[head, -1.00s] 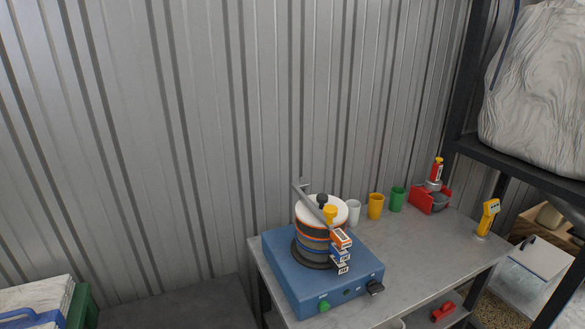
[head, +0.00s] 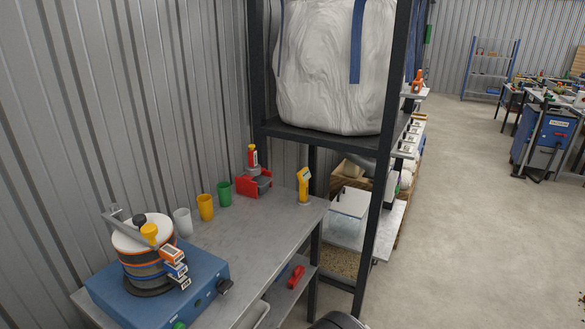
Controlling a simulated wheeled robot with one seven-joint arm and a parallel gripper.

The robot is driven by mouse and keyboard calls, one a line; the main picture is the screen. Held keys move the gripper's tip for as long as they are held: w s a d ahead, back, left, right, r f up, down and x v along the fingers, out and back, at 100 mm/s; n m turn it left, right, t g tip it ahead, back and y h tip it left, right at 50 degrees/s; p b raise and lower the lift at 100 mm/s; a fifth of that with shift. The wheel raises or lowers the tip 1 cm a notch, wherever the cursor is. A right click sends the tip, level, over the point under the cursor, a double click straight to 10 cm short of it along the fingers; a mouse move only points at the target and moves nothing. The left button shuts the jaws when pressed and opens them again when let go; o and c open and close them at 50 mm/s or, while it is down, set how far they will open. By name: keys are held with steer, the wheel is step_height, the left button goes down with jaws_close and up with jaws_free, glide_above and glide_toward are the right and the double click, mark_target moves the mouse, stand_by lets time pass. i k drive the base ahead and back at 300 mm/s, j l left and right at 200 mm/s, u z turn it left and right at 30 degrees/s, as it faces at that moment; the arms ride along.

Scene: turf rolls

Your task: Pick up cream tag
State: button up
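I cannot pick out a cream tag for certain in the head view. Small tag-like pieces in orange (head: 171,254), blue (head: 177,269) and a pale one (head: 185,283) stick out at the right side of a round stack (head: 140,262). They are too small to read. The stack has a white top and stands on a blue machine (head: 205,272) on the metal bench at lower left. My gripper is not in view. A dark rounded shape at the bottom edge may be part of me.
The grey bench (head: 265,222) also holds a white cup (head: 183,222), yellow cup (head: 205,207), green cup (head: 224,193), red device (head: 254,181) and yellow handheld device (head: 304,186). A dark rack (head: 372,235) with a big white sack (head: 330,75) stands beyond. Open floor (head: 460,220) lies right.

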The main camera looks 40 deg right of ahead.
mark_target(404, 148)
steer(key=l+z, duration=0.1)
steer(key=l, duration=0.45)
steer(key=i+l+z, duration=0.1)
steer(key=l, duration=0.4)
steer(key=i+l+z, duration=0.1)
steer(key=l, duration=0.4)
steer(key=i+l, duration=0.2)
steer(key=l, duration=0.3)
steer(key=i+l+z, duration=0.15)
steer(key=l, duration=0.35)
steer(key=i+l+z, duration=0.1)
steer(key=l, duration=0.4)
steer(key=i+l+z, duration=0.1)
steer(key=l, duration=0.4)
steer(key=i+l+z, duration=0.1)
steer(key=i+l, duration=0.15)
steer(key=l, duration=0.2)
